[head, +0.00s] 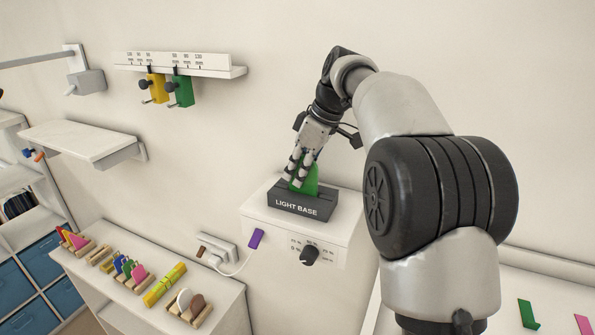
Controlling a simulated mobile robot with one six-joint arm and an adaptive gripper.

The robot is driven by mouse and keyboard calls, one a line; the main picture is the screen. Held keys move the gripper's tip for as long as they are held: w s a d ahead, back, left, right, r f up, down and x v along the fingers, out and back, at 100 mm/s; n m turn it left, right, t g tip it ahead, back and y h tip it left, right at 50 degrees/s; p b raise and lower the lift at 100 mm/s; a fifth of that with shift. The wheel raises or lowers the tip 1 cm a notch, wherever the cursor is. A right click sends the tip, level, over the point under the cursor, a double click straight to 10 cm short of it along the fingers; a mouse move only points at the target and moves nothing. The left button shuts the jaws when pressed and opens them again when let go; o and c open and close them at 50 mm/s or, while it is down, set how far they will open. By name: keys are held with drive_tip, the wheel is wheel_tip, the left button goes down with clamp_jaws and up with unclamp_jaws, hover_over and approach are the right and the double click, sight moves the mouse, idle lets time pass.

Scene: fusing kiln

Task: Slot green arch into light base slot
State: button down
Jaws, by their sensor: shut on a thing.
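The light base (291,207) is a dark grey block with a white "LIGHT BASE" label, standing on a white cabinet. The green arch (312,181) is upright at the top of the light base, partly hidden by my fingers. My gripper (296,172) points down over the base and is shut on the green arch. The arch's lower edge meets the top of the base in this view. I cannot tell how deep it sits in the slot, as the slot itself is hidden.
A control panel with a dark knob (309,256) and a purple tag (256,238) are on the cabinet front. A wall rail (180,66) carries yellow and green slides. Another green piece (527,314) lies at right.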

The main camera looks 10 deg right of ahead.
drive_tip(key=shift+f, duration=0.55)
idle(1.4)
drive_tip(key=c, duration=1.6)
unclamp_jaws()
drive_tip(key=shift+r, duration=0.1)
drive_tip(key=shift+c, duration=0.2)
